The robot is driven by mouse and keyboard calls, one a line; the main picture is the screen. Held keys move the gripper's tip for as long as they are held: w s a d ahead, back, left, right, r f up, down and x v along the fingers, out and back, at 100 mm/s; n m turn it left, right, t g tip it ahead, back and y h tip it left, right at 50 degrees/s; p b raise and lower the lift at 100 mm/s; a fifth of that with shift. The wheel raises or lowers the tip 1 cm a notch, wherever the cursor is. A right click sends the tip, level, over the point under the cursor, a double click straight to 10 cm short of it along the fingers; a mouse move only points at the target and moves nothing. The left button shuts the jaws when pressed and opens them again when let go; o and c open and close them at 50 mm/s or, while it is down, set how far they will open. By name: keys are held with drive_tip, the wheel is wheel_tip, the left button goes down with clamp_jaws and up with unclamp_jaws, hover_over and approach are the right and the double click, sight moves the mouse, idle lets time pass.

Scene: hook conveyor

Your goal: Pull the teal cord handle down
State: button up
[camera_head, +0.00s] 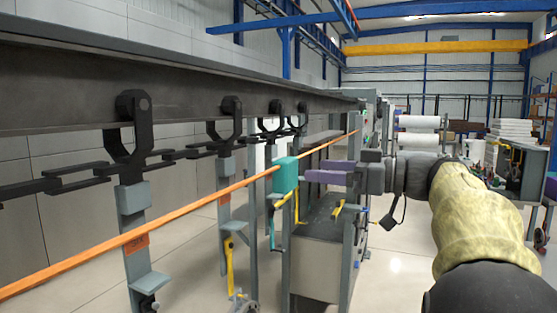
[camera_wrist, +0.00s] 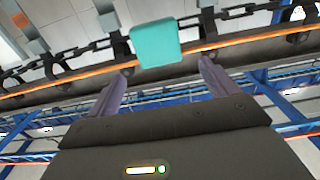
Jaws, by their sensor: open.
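The teal cord handle (camera_head: 286,175) is a small block on the taut orange cord (camera_head: 205,212). In the wrist view the handle (camera_wrist: 155,43) shows just ahead of my fingertips and roughly between them in the picture. My gripper (camera_head: 310,170) has purple fingers and is close to the handle's right side in the head view, with a narrow gap showing. In the wrist view my gripper (camera_wrist: 163,70) is open with nothing between the fingers. Nothing hides the handle's front.
A dark overhead rail (camera_head: 60,95) carries a chain (camera_head: 90,172) and several hanging hooks, left of and behind the cord. A grey cabinet (camera_head: 318,260) stands below the handle. White rolls (camera_head: 418,130) are farther back. The floor at the lower centre right is clear.

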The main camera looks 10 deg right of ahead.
sight(293, 166)
drive_tip(key=p+x, duration=0.4)
drive_tip(key=x, duration=0.6)
drive_tip(key=shift+r, duration=0.1)
drive_tip(key=shift+w+a, duration=0.2)
